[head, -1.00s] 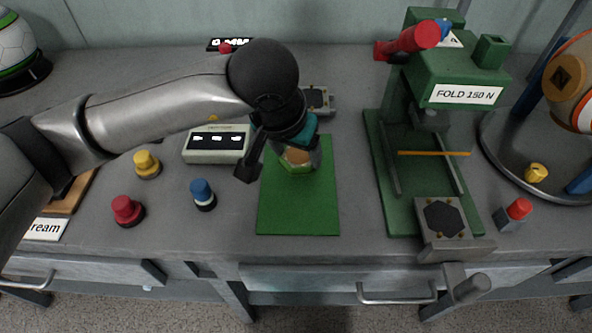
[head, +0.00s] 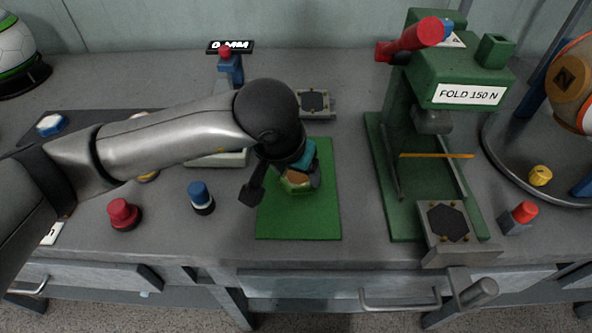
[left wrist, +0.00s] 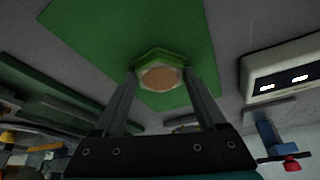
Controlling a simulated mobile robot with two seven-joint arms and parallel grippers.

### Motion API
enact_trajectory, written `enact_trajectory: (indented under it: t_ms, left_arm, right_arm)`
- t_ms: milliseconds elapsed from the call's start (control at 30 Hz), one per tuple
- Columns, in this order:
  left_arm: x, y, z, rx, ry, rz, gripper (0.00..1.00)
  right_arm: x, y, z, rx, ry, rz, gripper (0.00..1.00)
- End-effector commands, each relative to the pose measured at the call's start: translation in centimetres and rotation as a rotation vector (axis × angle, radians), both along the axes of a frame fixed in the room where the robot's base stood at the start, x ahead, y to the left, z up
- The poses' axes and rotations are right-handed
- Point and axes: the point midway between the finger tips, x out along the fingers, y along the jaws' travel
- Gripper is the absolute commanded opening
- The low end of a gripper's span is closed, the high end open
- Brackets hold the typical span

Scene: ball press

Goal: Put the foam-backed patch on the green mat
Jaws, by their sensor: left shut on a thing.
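The green mat (head: 298,222) lies flat near the front middle of the bench. My left gripper (head: 284,190) is over the mat and shut on the foam-backed patch (head: 297,186), a small green-edged piece with a tan face. In the left wrist view the patch (left wrist: 161,77) sits between the two fingertips, with the mat (left wrist: 95,22) behind it. It is at or close above the mat; I cannot tell whether it touches. My gripper hides part of it in the head view. My right gripper is not in view.
A green press (head: 455,75) labelled FOLD 150 N stands to the right, with a grey hexagon fixture (head: 449,222) at its front. Blue (head: 201,197) and red (head: 123,213) capped pieces stand left of the mat. A display box (left wrist: 285,76) is close by. The mat's front is clear.

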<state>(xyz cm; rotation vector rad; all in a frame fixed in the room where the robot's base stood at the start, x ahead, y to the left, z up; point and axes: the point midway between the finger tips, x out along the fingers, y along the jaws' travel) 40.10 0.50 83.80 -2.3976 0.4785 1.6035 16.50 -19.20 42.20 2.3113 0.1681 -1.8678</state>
Motion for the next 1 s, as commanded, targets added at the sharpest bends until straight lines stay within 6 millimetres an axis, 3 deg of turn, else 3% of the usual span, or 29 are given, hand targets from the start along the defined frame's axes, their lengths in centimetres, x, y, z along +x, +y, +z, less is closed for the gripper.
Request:
enact_trajectory:
  t_ms: [33,233,633,700,1000]
  left_arm:
    - [0.0,0.0,0.0,0.0,0.0,0.0,0.77]
    - [0.0,0.0,0.0,0.0,0.0,0.0,0.99]
    - [0.0,0.0,0.2,0.0,0.0,0.0,1.0]
    - [0.0,0.0,0.4,0.0,0.0,0.0,1.0]
    - [-1.8,0.8,5.7,-0.001,-0.005,-0.001,1.0]
  right_arm:
    - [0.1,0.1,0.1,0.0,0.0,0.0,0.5]
    - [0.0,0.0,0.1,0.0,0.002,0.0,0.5]
    - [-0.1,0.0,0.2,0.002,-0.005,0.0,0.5]
    - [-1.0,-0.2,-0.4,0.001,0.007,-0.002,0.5]
    - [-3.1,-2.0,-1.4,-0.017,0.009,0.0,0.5]
